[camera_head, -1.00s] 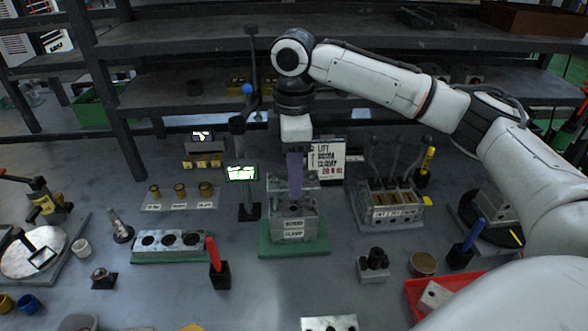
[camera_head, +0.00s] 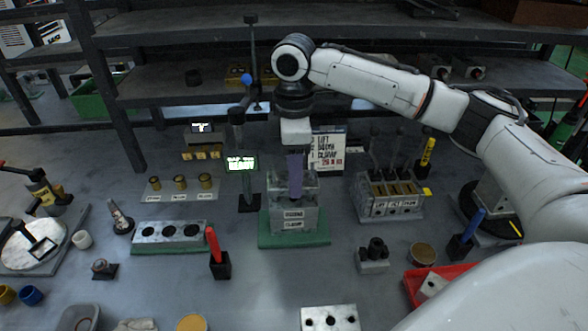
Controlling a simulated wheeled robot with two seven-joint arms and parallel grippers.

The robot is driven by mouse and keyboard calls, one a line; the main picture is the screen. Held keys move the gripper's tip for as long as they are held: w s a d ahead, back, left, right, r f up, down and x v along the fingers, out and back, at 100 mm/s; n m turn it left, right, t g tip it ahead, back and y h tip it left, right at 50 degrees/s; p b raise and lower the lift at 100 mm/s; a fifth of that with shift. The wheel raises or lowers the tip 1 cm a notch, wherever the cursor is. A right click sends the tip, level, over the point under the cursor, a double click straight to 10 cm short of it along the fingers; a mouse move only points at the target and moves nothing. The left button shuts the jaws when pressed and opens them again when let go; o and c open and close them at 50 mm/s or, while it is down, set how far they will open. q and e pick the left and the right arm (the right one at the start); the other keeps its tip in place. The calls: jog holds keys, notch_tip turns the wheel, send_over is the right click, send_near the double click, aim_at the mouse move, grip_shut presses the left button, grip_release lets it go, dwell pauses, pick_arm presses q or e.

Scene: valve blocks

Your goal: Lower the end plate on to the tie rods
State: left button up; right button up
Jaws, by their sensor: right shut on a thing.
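The tie rods are too small and dark to tell apart from the stack. My left gripper is out of view.
A lever valve bank (camera_head: 390,205) stands to the right and a small lit display (camera_head: 241,164) on a post to the left. Dark shelves (camera_head: 190,90) run behind.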

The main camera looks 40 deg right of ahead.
jog(key=shift+f, duration=1.8)
jog(key=o, duration=1.3)
jog(key=shift+o, duration=0.2)
notch_tip(320, 180, up, 10)
jog(key=shift+r, duration=0.1)
